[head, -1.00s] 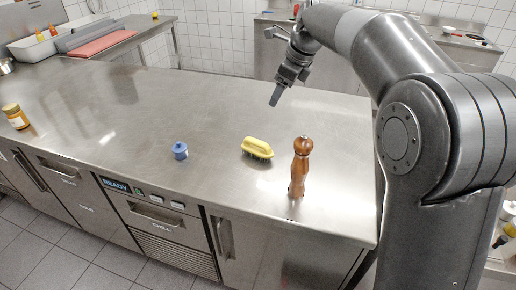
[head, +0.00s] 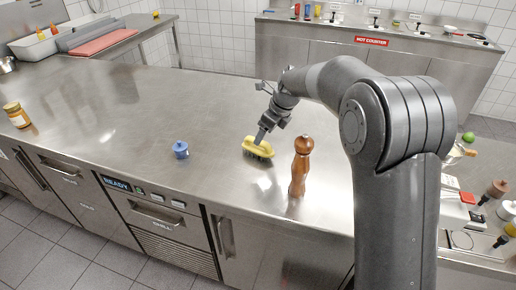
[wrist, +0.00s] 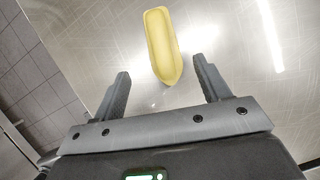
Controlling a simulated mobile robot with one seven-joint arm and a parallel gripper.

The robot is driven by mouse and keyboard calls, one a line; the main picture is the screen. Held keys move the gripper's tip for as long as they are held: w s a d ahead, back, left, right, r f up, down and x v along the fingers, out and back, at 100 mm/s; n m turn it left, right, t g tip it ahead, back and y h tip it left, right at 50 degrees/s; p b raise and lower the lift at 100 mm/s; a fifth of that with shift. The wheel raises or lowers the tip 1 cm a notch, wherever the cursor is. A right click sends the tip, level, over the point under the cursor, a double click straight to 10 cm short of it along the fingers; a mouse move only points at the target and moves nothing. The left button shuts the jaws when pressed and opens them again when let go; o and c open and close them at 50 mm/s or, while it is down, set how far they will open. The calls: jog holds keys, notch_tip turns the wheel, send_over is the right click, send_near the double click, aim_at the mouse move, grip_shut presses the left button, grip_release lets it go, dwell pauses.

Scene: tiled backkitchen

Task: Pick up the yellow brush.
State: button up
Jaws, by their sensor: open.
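The yellow brush (head: 257,147) lies bristles down on the steel counter, with its dark bristles showing along the front side. In the wrist view the brush's yellow back (wrist: 161,46) is ahead of and between the two fingers, its near end close to the line of the fingertips. My gripper (wrist: 160,82) is open and empty, with a finger on either side of the brush's line. In the head view my gripper (head: 263,134) is just above and behind the brush and overlaps its top edge. I cannot tell from this view whether they touch.
A brown wooden pepper mill (head: 301,167) stands upright close to the right of the brush. A small blue lidded pot (head: 181,150) stands to the left. A jar (head: 16,114) is at the far left. The counter's (head: 120,100) middle and back are clear.

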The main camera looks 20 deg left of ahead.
aim_at(259, 148)
jog(key=x, duration=0.8)
jog(key=shift+w+a+f, duration=0.25)
jog(key=shift+a+f, duration=0.05)
jog(key=c, duration=1.1)
